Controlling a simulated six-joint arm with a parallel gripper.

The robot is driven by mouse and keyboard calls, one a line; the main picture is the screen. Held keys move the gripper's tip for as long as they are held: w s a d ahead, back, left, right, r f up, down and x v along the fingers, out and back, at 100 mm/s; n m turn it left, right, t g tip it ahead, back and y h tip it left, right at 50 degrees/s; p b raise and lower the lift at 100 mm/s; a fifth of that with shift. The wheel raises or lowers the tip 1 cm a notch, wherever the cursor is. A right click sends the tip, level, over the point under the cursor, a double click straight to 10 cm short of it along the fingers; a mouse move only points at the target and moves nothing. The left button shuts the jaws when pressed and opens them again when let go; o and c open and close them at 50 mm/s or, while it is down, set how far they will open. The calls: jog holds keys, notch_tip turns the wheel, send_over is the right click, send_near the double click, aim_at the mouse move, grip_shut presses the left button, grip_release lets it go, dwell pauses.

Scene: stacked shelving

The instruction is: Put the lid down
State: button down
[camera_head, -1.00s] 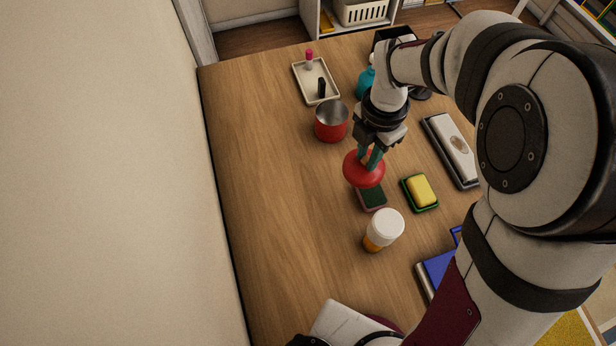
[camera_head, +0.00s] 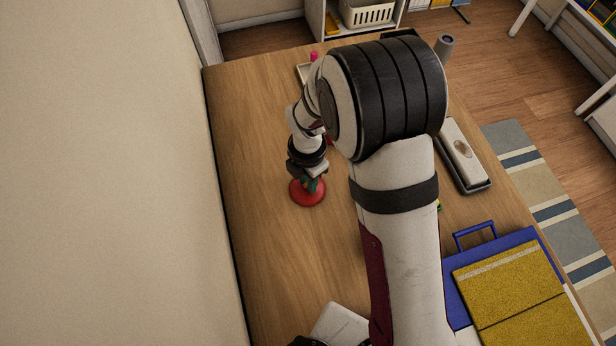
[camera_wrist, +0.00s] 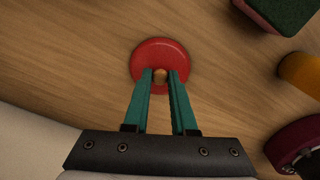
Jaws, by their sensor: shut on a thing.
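The red round lid (camera_head: 308,192) is in my gripper (camera_head: 311,184) over the left part of the wooden table. In the wrist view the lid (camera_wrist: 160,56) lies between and beyond the two green fingertips (camera_wrist: 160,78), which are shut on its small tan knob (camera_wrist: 160,76). The lid looks level and close to the table top. I cannot tell whether it touches the wood. The red pot is mostly hidden behind my arm in the head view.
Bare table (camera_head: 255,150) surrounds the lid on the left and front. In the wrist view a green-topped block (camera_wrist: 283,14), an orange bottle (camera_wrist: 302,72) and a dark red round thing (camera_wrist: 295,145) stand to the right.

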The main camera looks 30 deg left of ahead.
jog(key=shift+f, duration=0.15)
jog(key=c, duration=0.7)
grip_release()
